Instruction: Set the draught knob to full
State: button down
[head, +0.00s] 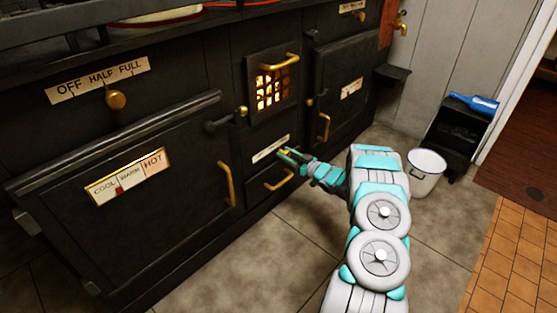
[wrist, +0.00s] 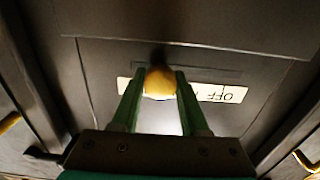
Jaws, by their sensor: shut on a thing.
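A small brass knob (wrist: 160,84) is between my gripper's fingers, in front of a pale label plate (wrist: 218,93) on the black stove. In the wrist view the plate reads "OFF", upside down, at its right end; the fingers and knob hide its other words. The knob is left of that word, toward the plate's other end. A thin dark slot (wrist: 215,73) runs beside the plate. In the head view my gripper (head: 286,153) is shut at the right part of this plate (head: 268,149), below the glowing grate, and mostly hides the knob.
Another brass knob (head: 116,99) sits under an "OFF HALF FULL" plate (head: 97,80) at upper left. The oven door has a COOL/WARM/HOT plate (head: 128,177). A brass drawer handle (head: 279,179) is just below my gripper. A white bucket (head: 424,176) stands on the floor at right.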

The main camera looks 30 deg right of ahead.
jog(key=shift+w+d, duration=0.2)
jog(key=shift+d, duration=0.4)
jog(key=shift+w+d, duration=0.2)
jog(key=shift+d, duration=0.35)
jog(key=shift+r, duration=0.1)
jog(key=shift+c, duration=2.2)
grip_release()
jog(key=v, duration=0.7)
jog(key=shift+s+d, duration=0.15)
jog(key=shift+s, duration=0.2)
